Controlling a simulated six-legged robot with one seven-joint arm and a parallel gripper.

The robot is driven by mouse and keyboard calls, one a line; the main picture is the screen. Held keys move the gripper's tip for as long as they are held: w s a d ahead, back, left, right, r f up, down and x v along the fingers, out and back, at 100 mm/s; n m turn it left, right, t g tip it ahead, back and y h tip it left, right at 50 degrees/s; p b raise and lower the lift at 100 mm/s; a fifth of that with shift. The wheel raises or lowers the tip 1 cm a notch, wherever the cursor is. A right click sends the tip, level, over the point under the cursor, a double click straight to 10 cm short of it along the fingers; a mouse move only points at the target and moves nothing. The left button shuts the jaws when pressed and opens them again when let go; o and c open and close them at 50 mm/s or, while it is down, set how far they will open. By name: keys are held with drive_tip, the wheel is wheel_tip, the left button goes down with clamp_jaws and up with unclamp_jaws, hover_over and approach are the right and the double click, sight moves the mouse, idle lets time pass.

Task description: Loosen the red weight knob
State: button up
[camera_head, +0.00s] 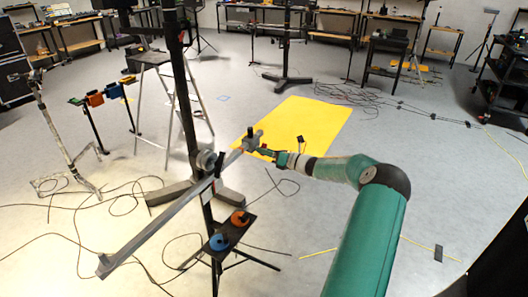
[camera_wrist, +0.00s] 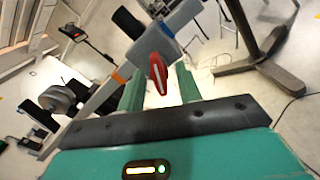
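The red weight knob (camera_wrist: 157,73) shows in the wrist view, with a pale stripe along its middle. It sticks out from a grey weight block (camera_wrist: 154,44) on the slider bar (camera_wrist: 100,97). My gripper (camera_wrist: 160,85) is open, with one green finger on each side of the knob and a visible gap to each. In the head view my gripper (camera_head: 268,153) is close to the weight block (camera_head: 252,138) at the upper end of the long tilted slider bar (camera_head: 160,218). I cannot make out the knob in that view.
A black stand under the bar carries a small shelf (camera_head: 231,232) with a blue disc (camera_head: 218,242) and an orange disc (camera_head: 240,218). A dark upright column (camera_head: 183,90) stands behind the bar. Cables lie on the floor; a yellow mat (camera_head: 300,125) lies beyond my gripper.

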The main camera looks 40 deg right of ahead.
drive_tip(key=shift+w+a, duration=0.15)
drive_tip(key=shift+w, duration=0.3)
clamp_jaws()
drive_tip(key=shift+n, duration=0.3)
drive_tip(key=n, duration=1)
drive_tip(key=shift+d, duration=0.2)
drive_tip(key=n, duration=0.6)
drive_tip(key=shift+d+n, duration=0.1)
drive_tip(key=shift+n, duration=0.3)
drive_tip(key=n, duration=0.6)
drive_tip(key=shift+r, duration=0.1)
drive_tip(key=shift+n, duration=0.3)
